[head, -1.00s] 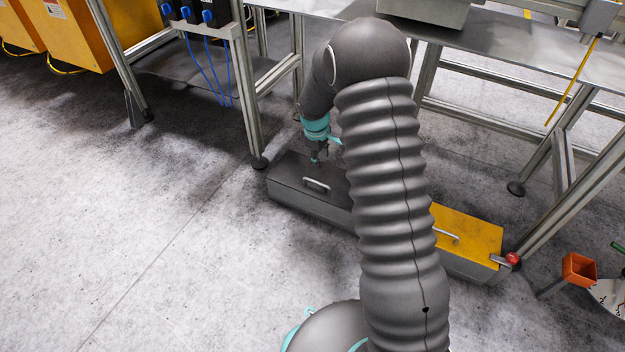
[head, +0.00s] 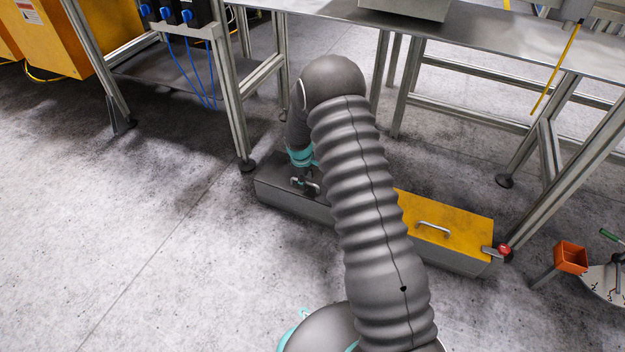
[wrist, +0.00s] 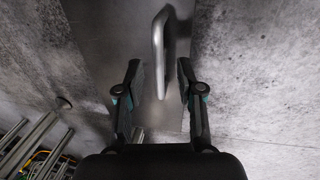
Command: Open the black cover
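The black cover (head: 272,184) is the dark left lid of a long low box on the floor. It lies flat and closed, partly hidden by my arm. Its metal handle (head: 307,187) shows beside my gripper (head: 302,182), which is small in the head view. In the wrist view the black cover (wrist: 100,40) lies below my gripper (wrist: 160,75). The two fingers are spread apart and empty.
The box's right lid is a yellow cover (head: 450,222) with its own handle, and a red knob (head: 504,249) sits at the box's right end. A metal table (head: 470,55) stands behind and above. An orange bin (head: 571,257) is at right. The floor at left is clear.

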